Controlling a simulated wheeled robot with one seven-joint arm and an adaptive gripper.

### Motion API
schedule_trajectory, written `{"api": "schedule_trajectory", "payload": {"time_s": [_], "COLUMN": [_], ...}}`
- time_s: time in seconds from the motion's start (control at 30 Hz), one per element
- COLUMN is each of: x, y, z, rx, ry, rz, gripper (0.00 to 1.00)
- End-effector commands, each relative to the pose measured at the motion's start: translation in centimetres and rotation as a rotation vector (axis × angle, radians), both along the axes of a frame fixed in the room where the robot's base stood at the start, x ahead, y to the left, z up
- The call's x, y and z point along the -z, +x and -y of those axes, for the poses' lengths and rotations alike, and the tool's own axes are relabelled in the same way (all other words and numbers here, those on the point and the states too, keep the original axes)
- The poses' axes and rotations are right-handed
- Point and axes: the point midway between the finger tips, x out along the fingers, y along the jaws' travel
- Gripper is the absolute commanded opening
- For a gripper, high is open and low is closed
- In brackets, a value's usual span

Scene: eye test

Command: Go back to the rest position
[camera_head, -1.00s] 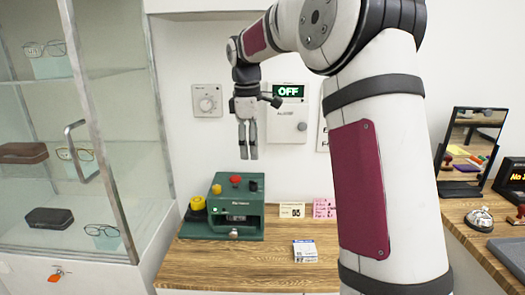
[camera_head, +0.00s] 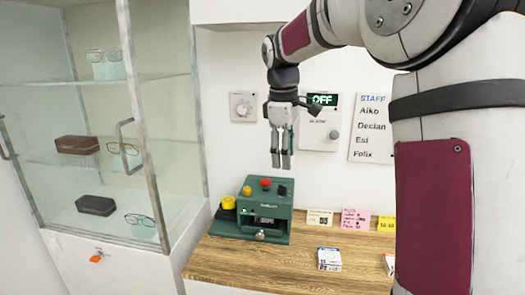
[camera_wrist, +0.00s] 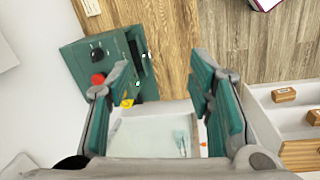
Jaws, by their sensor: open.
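My gripper (camera_head: 281,163) hangs pointing down above the counter, in front of the white wall. Its two fingers are apart with nothing between them, as the wrist view also shows (camera_wrist: 162,78). In the head view it is above a green machine (camera_head: 264,222) with red, yellow and black knobs, and does not touch it. The green machine also shows in the wrist view (camera_wrist: 84,56), at the upper left beside the fingers.
A glass cabinet (camera_head: 168,150) with eyeglasses and cases stands at the left, its handle sticking out. The wooden counter (camera_head: 285,272) holds a small box (camera_head: 329,259) and note cards (camera_head: 355,219). A wall box reading OFF (camera_head: 319,128) is behind my gripper.

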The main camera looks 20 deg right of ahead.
Motion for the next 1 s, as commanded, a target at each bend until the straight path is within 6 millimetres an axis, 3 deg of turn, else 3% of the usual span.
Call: {"api": "schedule_trajectory", "payload": {"time_s": [0.2, 0.37, 0.67, 0.87, 1.0], "x": [-0.1, -1.4, -2.8, -1.4, 0.5], "y": [-0.1, -2.9, -13.2, -20.4, -24.9], "z": [-0.1, -2.3, -7.8, -10.2, -11.4], "rx": [0.001, 0.058, 0.291, 0.457, 0.569], "ry": [-0.001, -0.014, 0.009, 0.079, 0.15], "rz": [0.001, 0.034, 0.159, 0.242, 0.288], "gripper": [0.48, 0.48, 0.48, 0.48, 0.48]}}
